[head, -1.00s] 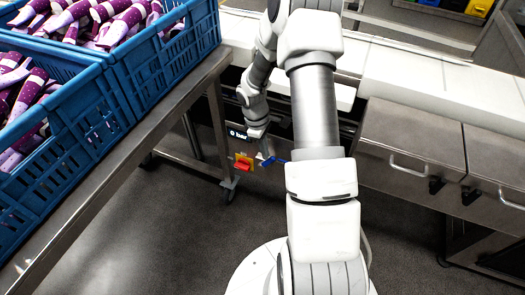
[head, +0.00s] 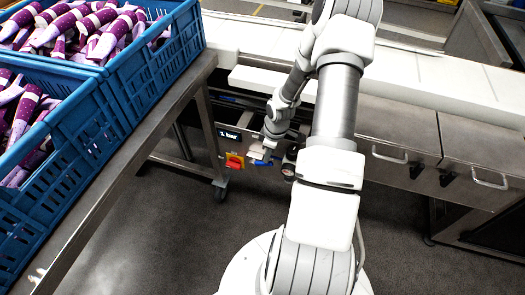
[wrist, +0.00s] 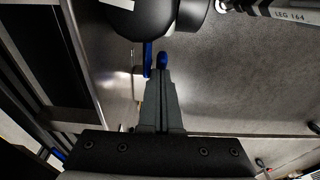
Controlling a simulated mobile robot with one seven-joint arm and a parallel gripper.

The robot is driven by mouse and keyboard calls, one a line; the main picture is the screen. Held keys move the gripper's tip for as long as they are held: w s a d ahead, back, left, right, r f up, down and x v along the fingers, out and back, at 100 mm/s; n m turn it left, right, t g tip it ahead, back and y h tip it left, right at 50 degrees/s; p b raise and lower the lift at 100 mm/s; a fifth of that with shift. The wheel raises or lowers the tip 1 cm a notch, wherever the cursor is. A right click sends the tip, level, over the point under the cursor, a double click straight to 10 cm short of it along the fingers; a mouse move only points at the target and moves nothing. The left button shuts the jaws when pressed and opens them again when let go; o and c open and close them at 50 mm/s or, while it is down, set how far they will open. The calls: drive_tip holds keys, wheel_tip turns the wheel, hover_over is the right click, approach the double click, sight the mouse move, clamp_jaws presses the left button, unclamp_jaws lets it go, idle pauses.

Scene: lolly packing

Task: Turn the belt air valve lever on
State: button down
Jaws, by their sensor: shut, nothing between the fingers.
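The blue valve lever (head: 262,164) is on the front of the metal cabinet under the conveyor, right of a red switch. It is partly hidden by my gripper (head: 258,153), which is close against it. In the wrist view my gripper (wrist: 161,72) is shut and empty, its fingers together. The blue lever (wrist: 147,60) shows just left of the fingertips there. Another blue piece sits right at the fingertips, and I cannot tell if it is part of the lever. Whether the fingers touch the lever is unclear.
A display (head: 229,135) above the red switch (head: 234,161) reads "1 bar". A round dark gauge (head: 290,160) sits right of my gripper. A steel table (head: 150,125) with blue crates (head: 130,80) of purple lollies stands left. Drawers (head: 400,130) are at right. The floor between is clear.

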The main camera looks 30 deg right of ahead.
drive_tip(key=shift+s+d+f, duration=0.25)
drive_tip(key=shift+s+f, duration=0.1)
drive_tip(key=shift+f, duration=0.15)
drive_tip(key=shift+s+d+f, duration=0.25)
drive_tip(key=shift+s+f, duration=0.1)
drive_tip(key=shift+f, duration=0.1)
wheel_tip(320, 180, up, 17)
drive_tip(key=s+d+p, duration=0.1)
drive_tip(key=s+p, duration=0.1)
drive_tip(key=p, duration=0.3)
drive_tip(key=shift+d, duration=0.3)
drive_tip(key=shift+r, duration=0.1)
